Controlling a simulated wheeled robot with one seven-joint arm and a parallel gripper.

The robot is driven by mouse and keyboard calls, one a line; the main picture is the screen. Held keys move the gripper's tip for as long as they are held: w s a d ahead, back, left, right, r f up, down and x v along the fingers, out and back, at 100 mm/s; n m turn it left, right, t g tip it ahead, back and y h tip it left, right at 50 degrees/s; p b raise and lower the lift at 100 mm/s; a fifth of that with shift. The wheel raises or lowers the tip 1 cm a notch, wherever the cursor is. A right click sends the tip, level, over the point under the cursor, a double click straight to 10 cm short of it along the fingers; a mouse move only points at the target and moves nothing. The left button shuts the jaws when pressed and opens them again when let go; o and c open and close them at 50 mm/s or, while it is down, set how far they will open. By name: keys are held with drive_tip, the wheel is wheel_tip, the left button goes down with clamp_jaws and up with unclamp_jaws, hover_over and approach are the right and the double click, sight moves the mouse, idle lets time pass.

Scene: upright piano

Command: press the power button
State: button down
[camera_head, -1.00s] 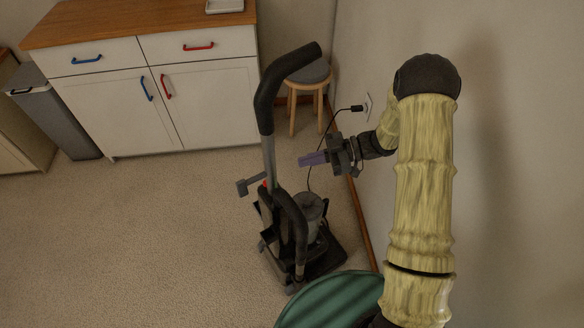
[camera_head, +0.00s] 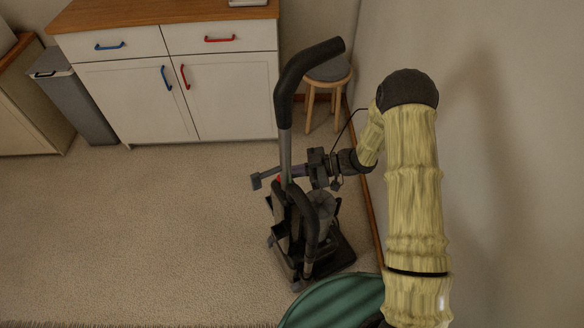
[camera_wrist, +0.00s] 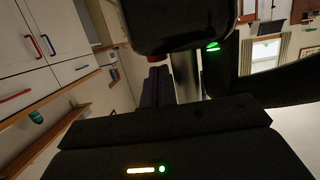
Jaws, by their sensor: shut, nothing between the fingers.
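An upright vacuum cleaner (camera_head: 285,150) with a black looped handle stands on the carpet. A small red spot (camera_head: 279,178) and a tiny green spot (camera_head: 290,180) show on its body just below the grey pole. My gripper (camera_head: 296,170) is shut and empty, its purple fingers pointing left at the vacuum beside the pole. In the wrist view, the dark fingers (camera_wrist: 158,74) end close below a red part (camera_wrist: 155,58) under a black piece of the vacuum. A green light (camera_wrist: 213,46) glows to its right. Whether the fingertips touch the red part cannot be told.
A white cabinet (camera_head: 180,95) with red and blue handles stands behind. A round stool (camera_head: 328,72) is by the wall, with a black cord near it. A green rounded object (camera_head: 335,302) is in front. Carpet on the left is clear.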

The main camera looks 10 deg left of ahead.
drive_tip(key=shift+f, duration=0.1)
drive_tip(key=shift+s+d+f, duration=0.1)
drive_tip(key=shift+d+f, duration=0.05)
drive_tip(key=shift+f, duration=0.7)
wheel_tip(320, 180, up, 5)
drive_tip(key=p, duration=0.4)
drive_tip(key=shift+r, duration=0.1)
drive_tip(key=v, duration=0.9)
drive_tip(key=shift+w+d+b, duration=0.2)
drive_tip(key=shift+d+b, duration=0.15)
drive_tip(key=shift+b, duration=0.05)
drive_tip(key=shift+w, duration=0.1)
